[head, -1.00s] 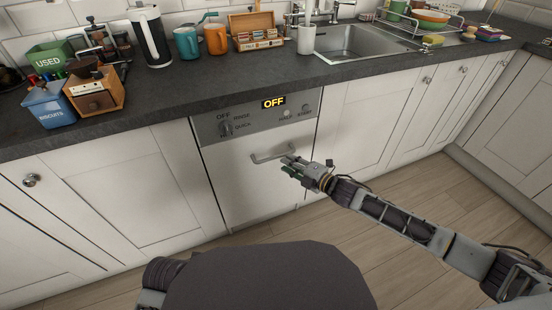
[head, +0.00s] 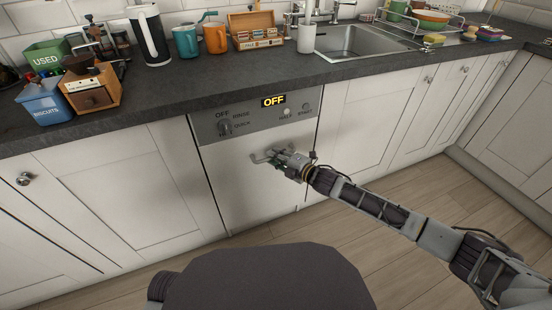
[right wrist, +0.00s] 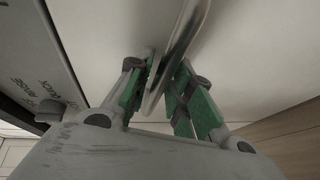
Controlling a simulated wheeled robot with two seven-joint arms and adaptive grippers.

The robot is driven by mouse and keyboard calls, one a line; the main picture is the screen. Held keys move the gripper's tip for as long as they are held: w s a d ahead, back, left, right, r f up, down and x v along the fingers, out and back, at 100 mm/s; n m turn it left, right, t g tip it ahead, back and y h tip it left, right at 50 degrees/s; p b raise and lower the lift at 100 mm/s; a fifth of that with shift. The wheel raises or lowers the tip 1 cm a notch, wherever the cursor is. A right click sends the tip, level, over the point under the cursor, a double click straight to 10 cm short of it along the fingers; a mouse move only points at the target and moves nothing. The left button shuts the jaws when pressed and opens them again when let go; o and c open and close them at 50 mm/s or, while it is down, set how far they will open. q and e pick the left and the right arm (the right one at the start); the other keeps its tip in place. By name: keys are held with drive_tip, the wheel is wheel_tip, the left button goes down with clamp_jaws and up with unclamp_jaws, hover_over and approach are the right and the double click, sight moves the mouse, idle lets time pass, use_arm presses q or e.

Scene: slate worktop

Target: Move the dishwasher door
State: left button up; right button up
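The dishwasher door (head: 250,195) is a white panel under the worktop, upright and flush with the cupboards, so it looks closed. Its metal bar handle (head: 262,157) is partly hidden by my right gripper (head: 279,157) in the head view. In the right wrist view the handle (right wrist: 180,50) runs between the green fingers of my right gripper (right wrist: 167,72). The fingers stand apart on either side of the bar and do not look clamped on it. My left gripper is not in view.
The dishwasher's control panel (head: 255,118) shows "OFF" above the door. The slate worktop (head: 200,92) holds a kettle (head: 150,35), mugs, boxes and a sink (head: 355,42). White cupboards flank the dishwasher. The wooden floor (head: 400,185) in front is clear.

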idle(0.3)
clamp_jaws()
drive_tip(key=shift+f, duration=0.15)
